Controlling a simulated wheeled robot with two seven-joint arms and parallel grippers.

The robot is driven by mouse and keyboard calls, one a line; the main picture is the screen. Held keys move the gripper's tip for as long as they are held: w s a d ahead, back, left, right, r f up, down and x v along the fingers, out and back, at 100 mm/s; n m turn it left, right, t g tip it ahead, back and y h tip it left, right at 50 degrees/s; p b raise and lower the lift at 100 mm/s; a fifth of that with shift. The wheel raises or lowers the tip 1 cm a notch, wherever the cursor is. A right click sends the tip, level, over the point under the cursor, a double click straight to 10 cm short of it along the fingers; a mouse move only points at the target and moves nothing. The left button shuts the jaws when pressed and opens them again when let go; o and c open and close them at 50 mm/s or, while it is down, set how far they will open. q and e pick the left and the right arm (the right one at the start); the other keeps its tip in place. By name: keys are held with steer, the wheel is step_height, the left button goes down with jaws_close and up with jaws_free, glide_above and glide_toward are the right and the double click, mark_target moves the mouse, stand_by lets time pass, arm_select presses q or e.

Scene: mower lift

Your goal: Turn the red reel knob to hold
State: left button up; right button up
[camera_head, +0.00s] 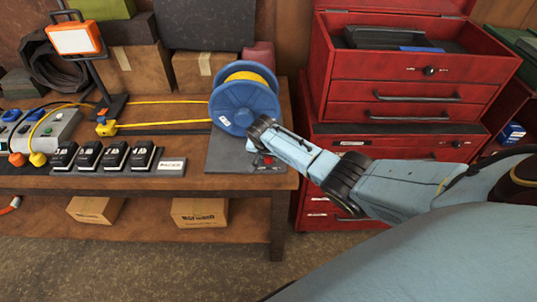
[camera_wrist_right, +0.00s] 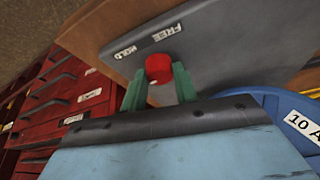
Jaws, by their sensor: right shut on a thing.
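The red reel knob (camera_wrist_right: 159,68) sits on a grey base plate (camera_wrist_right: 215,45), with the labels FREE (camera_wrist_right: 167,30) and HOLD (camera_wrist_right: 125,53) beside it. My right gripper (camera_wrist_right: 158,80) has its two green fingers on either side of the knob, shut on it. In the head view my right gripper (camera_head: 262,158) reaches down to the plate (camera_head: 228,155) in front of the blue reel (camera_head: 244,103), and the knob is mostly hidden. I cannot tell exactly where the knob points. My left gripper is not in view.
The blue reel carries yellow cable and stands at the bench's right end. Several black battery-like blocks (camera_head: 115,156), a power strip (camera_head: 45,130) and an orange work lamp (camera_head: 73,38) are to the left. A red tool cabinet (camera_head: 400,95) stands right of the bench.

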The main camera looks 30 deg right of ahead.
steer(key=o, duration=1)
steer(key=shift+c, duration=0.2)
steer(key=shift+s+a+r+p, duration=0.1)
steer(key=shift+a+r+p, duration=0.1)
steer(key=shift+r+p, duration=0.3)
steer(key=p+v, duration=0.1)
steer(key=v, duration=1.1)
steer(key=shift+r+p, duration=0.15)
steer(key=shift+p, duration=0.25)
